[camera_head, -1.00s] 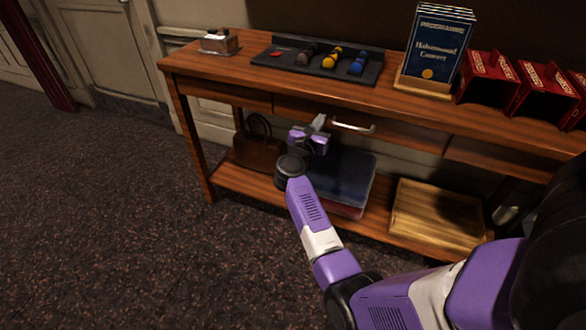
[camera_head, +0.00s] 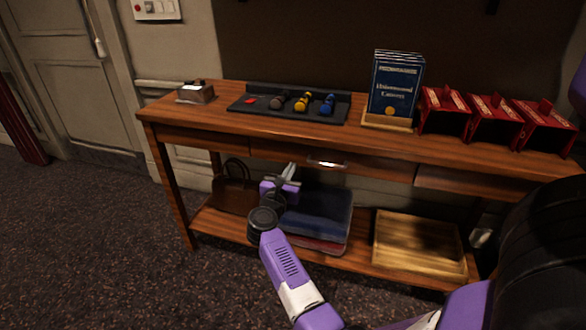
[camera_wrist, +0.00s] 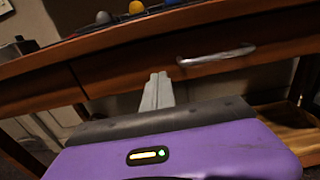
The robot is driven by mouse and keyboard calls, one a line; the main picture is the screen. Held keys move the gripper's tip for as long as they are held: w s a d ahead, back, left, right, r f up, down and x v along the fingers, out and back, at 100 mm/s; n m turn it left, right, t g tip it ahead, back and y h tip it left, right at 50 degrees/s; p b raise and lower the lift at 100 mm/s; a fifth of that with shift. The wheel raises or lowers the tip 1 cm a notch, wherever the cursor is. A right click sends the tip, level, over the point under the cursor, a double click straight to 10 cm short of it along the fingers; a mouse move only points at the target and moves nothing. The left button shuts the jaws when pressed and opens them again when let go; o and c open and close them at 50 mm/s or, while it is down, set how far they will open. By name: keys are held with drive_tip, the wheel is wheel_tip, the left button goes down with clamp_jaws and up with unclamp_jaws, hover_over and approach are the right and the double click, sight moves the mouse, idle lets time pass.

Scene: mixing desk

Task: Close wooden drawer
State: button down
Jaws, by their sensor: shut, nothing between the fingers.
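The wooden drawer (camera_head: 285,155) is the middle one in the front of the wooden desk, with a metal handle (camera_head: 326,163). Its front also shows in the wrist view (camera_wrist: 130,68), with the handle (camera_wrist: 216,57) at upper right. It looks nearly flush in the head view; I cannot tell exactly how far it stands out. My gripper (camera_head: 291,168) is shut and empty, in front of the drawer's lower edge, left of the handle. In the wrist view the fingertips (camera_wrist: 158,77) point at the lower part of the drawer front. I cannot tell whether they touch it.
On the desktop (camera_head: 215,115) are a small metal box (camera_head: 195,94), a black control panel (camera_head: 250,108), a programme stand (camera_head: 395,90) and red holders (camera_head: 445,112). The lower shelf bears a brown bag (camera_head: 232,195), a blue case (camera_head: 322,215) and a wooden tray (camera_head: 415,245). The carpet at left is clear.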

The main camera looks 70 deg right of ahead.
drive_tip(key=a, duration=0.8)
drive_tip(key=shift+s+a+p, duration=0.3)
drive_tip(key=shift+a+p, duration=0.05)
